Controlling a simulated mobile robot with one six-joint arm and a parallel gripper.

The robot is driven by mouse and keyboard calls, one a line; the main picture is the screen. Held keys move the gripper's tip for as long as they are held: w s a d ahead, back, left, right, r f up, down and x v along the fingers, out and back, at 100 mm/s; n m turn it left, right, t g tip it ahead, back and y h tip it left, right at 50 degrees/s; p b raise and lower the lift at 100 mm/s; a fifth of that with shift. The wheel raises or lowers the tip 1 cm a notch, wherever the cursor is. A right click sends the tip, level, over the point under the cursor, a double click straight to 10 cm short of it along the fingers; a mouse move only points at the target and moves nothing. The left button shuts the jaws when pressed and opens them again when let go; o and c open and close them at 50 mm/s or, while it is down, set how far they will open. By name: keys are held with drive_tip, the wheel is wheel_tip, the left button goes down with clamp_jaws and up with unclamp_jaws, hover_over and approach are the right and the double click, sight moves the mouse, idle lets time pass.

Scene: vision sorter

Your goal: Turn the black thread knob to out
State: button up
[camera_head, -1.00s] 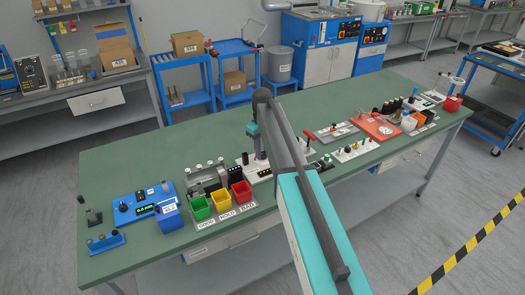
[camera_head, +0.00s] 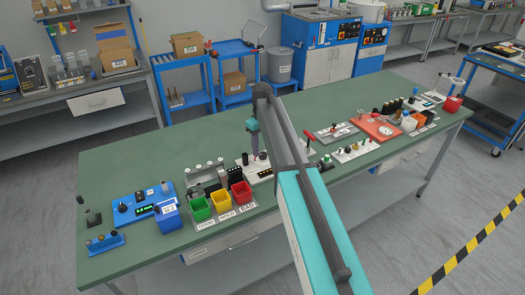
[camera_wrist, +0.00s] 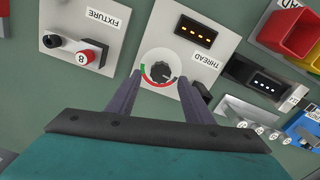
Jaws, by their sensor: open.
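The black thread knob (camera_wrist: 161,70) sits on a white dial with a red and green arc in the wrist view. It is on a pale plate (camera_wrist: 183,58) labelled THREAD, which has a small display with amber marks. I cannot read the dial's position words. My gripper (camera_wrist: 159,65) is open, with one fingertip on each side of the dial. The knob lies between the fingertips in the picture, and I see no grip on it. In the head view my gripper (camera_head: 255,143) points down over the plate (camera_head: 263,175), and my arm partly hides that area.
A FIXTURE plate (camera_wrist: 84,32) with a red knob (camera_wrist: 89,55) is to the left in the wrist view. A black display unit (camera_wrist: 265,80) is to the right. Green, yellow and red bins (camera_head: 241,195) stand beside the plate in the head view. The green bench's back is mostly clear.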

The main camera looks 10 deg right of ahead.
sight(262, 153)
wheel_tip(262, 153, up, 12)
drive_tip(key=b, duration=0.2)
idle(0.4)
